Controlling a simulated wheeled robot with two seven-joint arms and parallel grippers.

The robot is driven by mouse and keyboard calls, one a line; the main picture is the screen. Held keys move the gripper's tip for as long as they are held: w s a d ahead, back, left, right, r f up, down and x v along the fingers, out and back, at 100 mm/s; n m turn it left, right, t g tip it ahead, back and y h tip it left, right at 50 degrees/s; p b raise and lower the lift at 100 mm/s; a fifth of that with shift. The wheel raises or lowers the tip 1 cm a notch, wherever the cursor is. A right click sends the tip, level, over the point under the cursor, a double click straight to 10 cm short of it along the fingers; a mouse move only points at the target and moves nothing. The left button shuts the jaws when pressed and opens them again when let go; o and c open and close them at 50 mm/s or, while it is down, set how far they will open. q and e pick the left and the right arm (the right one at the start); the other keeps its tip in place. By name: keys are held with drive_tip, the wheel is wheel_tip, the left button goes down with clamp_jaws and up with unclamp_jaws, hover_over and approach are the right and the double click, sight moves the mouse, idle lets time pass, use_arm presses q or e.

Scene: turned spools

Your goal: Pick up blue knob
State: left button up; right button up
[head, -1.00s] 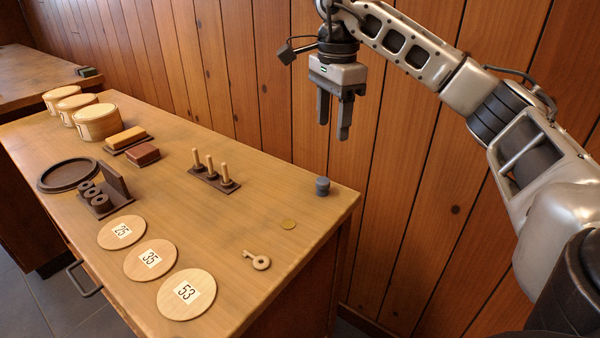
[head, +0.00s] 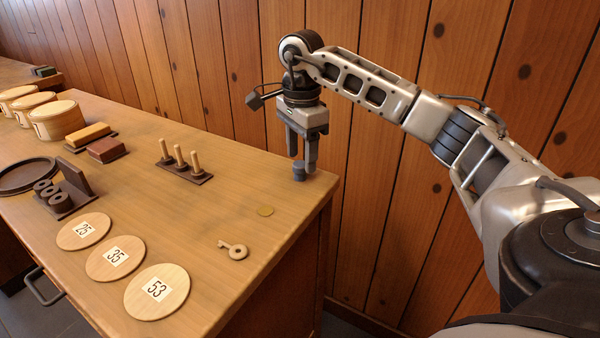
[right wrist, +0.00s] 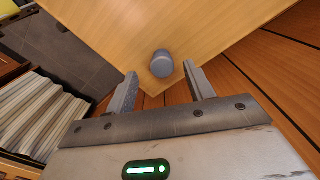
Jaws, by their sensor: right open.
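The blue knob (head: 299,173), a small grey-blue cylinder, stands near the far right corner of the wooden table (head: 225,215). My right gripper (head: 302,170) points down right over it, fingers apart, and partly covers the knob's upper part in the head view. In the right wrist view the knob (right wrist: 162,64) shows between and a little beyond the two open fingertips (right wrist: 161,70), with nothing between the jaws gripped. I cannot tell whether a finger touches it. My left gripper is not in view.
Numbered discs (head: 137,307) lie at the front. The table's right edge is close, and a plank wall (head: 385,45) stands behind.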

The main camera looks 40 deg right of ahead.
sight(300, 163)
wheel_tip(300, 163, down, 3)
drive_tip(key=shift+w+f, duration=0.15)
drive_tip(key=shift+f, duration=0.05)
drive_tip(key=c, duration=1)
drive_tip(key=shift+r, duration=0.15)
